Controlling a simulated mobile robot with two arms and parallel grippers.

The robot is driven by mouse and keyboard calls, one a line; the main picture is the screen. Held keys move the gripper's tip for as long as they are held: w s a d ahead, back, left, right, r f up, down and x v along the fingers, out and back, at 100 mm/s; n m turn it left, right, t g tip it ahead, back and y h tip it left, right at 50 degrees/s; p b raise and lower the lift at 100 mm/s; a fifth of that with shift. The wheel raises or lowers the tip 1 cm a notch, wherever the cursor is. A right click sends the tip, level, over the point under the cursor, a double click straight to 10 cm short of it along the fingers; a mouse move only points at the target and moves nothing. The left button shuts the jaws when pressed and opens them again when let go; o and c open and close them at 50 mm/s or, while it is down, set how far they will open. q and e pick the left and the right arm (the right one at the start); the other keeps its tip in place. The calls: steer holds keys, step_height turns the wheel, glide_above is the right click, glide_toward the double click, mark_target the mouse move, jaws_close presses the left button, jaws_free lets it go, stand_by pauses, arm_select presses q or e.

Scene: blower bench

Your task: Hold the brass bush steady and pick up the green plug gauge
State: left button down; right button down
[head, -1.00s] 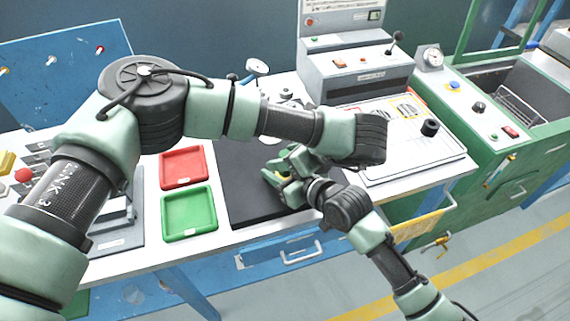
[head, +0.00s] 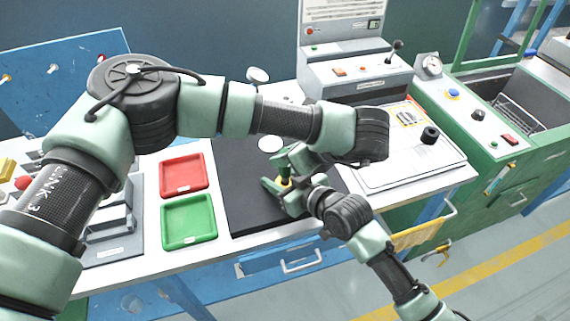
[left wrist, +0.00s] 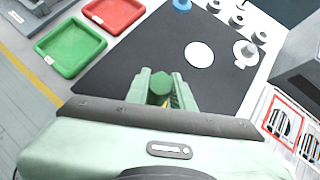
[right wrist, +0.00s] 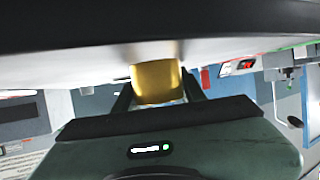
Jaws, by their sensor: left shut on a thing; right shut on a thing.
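The green plug gauge (left wrist: 160,84) shows as a green hexagonal end between the fingers of my left gripper (left wrist: 160,80) in the left wrist view. My left gripper is shut on it, above the black mat. The brass bush (right wrist: 158,81) shows as a yellow cylinder between the fingers of my right gripper (right wrist: 155,92), which is shut on it. In the head view the bush (head: 286,182) is just below the green gauge (head: 284,162), and the two grippers are close together. I cannot tell whether the gauge's lower end is inside the bush.
The black mat (left wrist: 118,75) lies on the bench beside a red tray (head: 184,172) and a green tray (head: 189,221). A black knob-like part (head: 430,134) stands on the right-hand board.

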arm_select(q)
step_height(320, 180, up, 7)
steer(key=shift+r, duration=0.1)
arm_select(e)
steer(key=c, duration=0.7)
jaws_free()
steer(key=shift+c, duration=0.2)
steer(key=shift+s, duration=0.1)
